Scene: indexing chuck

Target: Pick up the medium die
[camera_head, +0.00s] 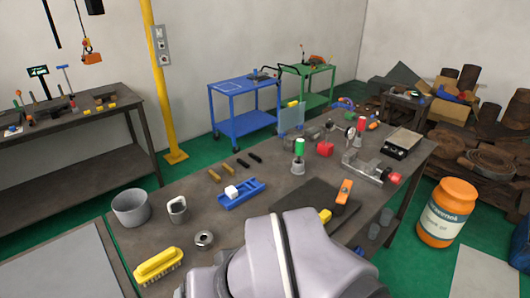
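I cannot tell for sure which thing is the medium die. A small round metal piece with a hole (204,239) lies flat on the workbench (175,240), left of my arm. A grey hollow piece (177,208) stands next to a grey cup (131,207) on the left. My grey arm link fills the bottom middle of the view and hides part of the bench. My gripper is not in view.
A yellow brush (158,265) lies at the front left. A dark plate (300,203), an orange-topped tool (343,192), green-topped (299,157) and red-topped (361,125) tools and a vise (370,167) crowd the middle and right. An orange tub (448,212) stands on the floor.

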